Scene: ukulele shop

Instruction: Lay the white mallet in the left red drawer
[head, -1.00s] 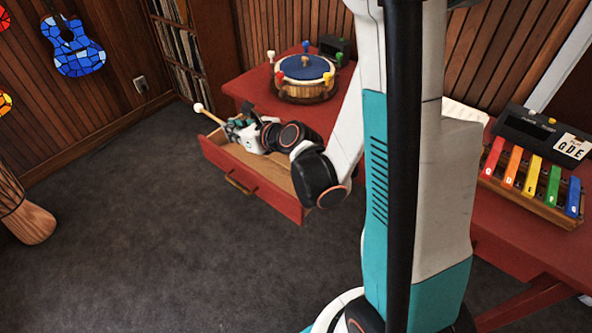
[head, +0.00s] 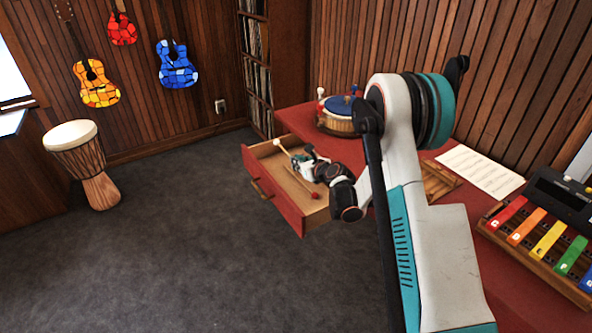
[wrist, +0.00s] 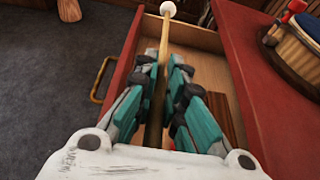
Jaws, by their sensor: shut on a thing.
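The white mallet, with its round white head (head: 277,142) and pale wooden stick, is in my gripper (head: 300,160). In the wrist view my gripper (wrist: 165,88) is shut on the stick (wrist: 163,50), with the white head (wrist: 168,9) pointing away from me. The red drawer (head: 272,198) is pulled open, and the mallet is over its pale wooden inside, the head near the far end. Whether the mallet touches the drawer floor I cannot tell. A red-headed mallet (head: 315,195) lies in the drawer, nearer its front.
The drawer's brass handle (wrist: 103,78) is on its front. A small blue-topped drum (head: 338,122) stands on the red table above. Sheet music (head: 482,170) and a coloured xylophone (head: 540,240) are further right. A djembe (head: 85,150) stands left; the floor between is clear.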

